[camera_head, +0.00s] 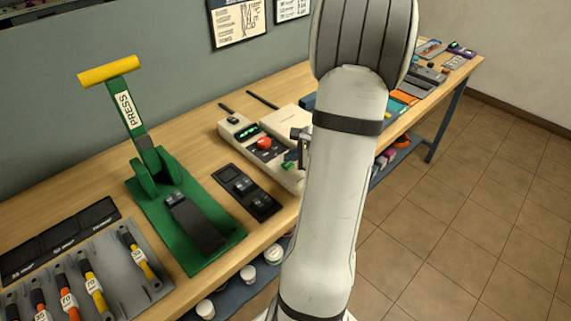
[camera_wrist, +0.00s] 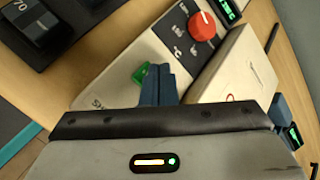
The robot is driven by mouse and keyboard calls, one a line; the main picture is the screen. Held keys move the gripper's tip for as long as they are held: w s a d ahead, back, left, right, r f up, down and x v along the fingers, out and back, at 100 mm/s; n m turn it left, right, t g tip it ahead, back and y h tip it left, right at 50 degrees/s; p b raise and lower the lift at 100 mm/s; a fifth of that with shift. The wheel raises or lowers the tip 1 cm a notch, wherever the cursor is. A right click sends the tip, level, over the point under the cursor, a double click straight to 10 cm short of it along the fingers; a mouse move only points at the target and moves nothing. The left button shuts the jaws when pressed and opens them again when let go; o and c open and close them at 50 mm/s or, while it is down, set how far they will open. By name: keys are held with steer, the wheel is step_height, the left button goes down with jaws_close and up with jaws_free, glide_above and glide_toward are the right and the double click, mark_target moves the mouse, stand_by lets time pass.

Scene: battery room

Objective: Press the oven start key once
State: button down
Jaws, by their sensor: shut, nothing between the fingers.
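The oven (camera_head: 284,175) is a pale box on the bench with a red knob (camera_head: 264,143) and a small green display. In the wrist view its front panel (camera_wrist: 118,82) shows the red knob (camera_wrist: 202,26) at the top. A green key (camera_wrist: 140,74), likely the start key, sits lower on the panel and is partly hidden by my fingers; it also shows in the head view (camera_head: 290,164). My gripper (camera_wrist: 158,70) is shut and empty, with its dark blue fingertips right beside the green key. I cannot tell whether they touch it. My arm hides part of the bench in the head view.
A green press (camera_head: 210,215) with a yellow handle stands left of the oven. A dark panel with switches (camera_head: 248,190) lies between them. A grey tray (camera_head: 150,287) of several yellow and orange-handled tools is at the lower left. More devices (camera_head: 430,73) stand at the bench's far end.

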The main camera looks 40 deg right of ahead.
mark_target(291, 166)
steer(key=shift+r, duration=0.3)
steer(key=shift+r+p, duration=1.8)
steer(key=shift+r, duration=0.7)
